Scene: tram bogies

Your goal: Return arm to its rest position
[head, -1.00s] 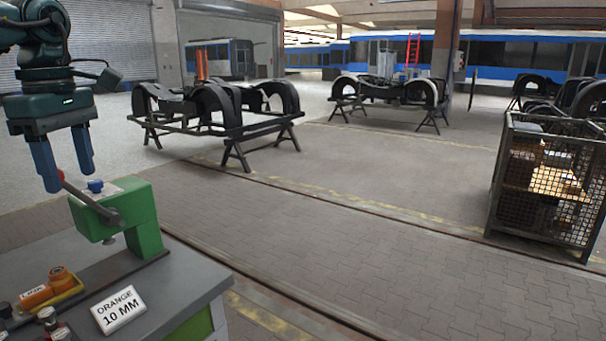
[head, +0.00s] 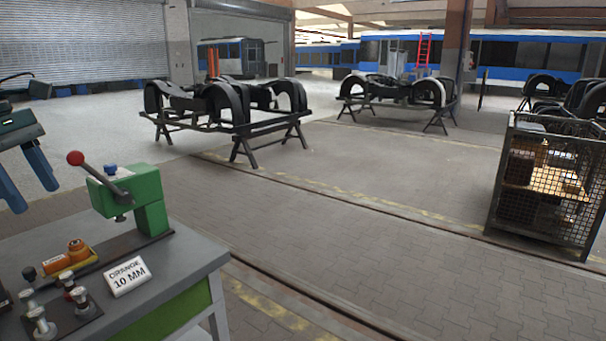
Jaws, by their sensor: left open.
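My left gripper (head: 32,190) is at the left edge of the head view, with its two blue fingers apart and nothing between them. It is tilted and stands to the left of the green press (head: 152,200), apart from it. The press has a lever with a red ball (head: 75,158) at its raised end, which shows uncovered. A blue knob sits on top of the press. My right gripper is not in the picture.
The grey workbench (head: 190,262) carries a sign (head: 128,276) reading "ORANGE 10 MM", an orange item (head: 78,250) in a yellow holder and a dark plate with several metal pins (head: 80,298). Bogie frames (head: 230,110) stand on trestles beyond. A mesh cage (head: 548,185) stands right. The paved floor between is clear.

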